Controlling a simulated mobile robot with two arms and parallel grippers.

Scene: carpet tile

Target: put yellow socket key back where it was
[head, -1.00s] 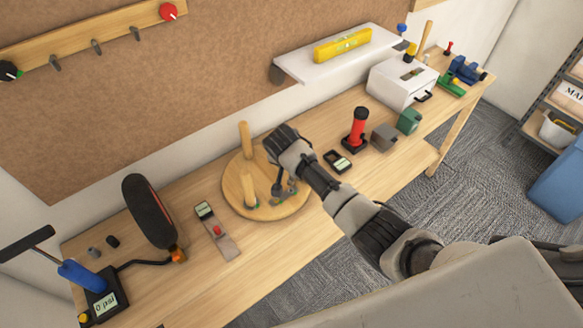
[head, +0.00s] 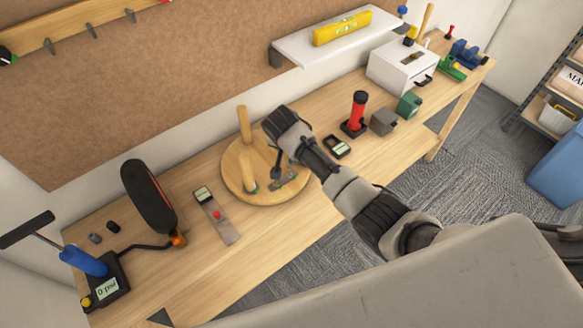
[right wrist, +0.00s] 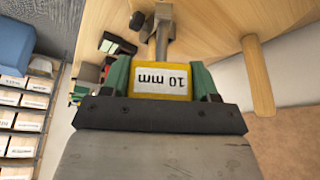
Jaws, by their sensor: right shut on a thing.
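The yellow socket key (right wrist: 163,86), with a "10 mm" label, is between the green fingers of my right gripper (right wrist: 163,78) in the right wrist view. The gripper is shut on it, and a grey metal shaft runs from it towards the wood. In the head view my right arm reaches over a round wooden board (head: 236,178) with upright pegs. The fingers and key are largely hidden there by my wrist. Grey metal parts (head: 287,182) show on or just above the board; I cannot tell whether the key touches it. My left gripper is out of view.
A dark gauge (head: 337,147), a red-handled tool (head: 357,115) and grey (head: 383,121) and green (head: 409,105) blocks stand to the right. A white shelf (head: 335,47) hangs behind.

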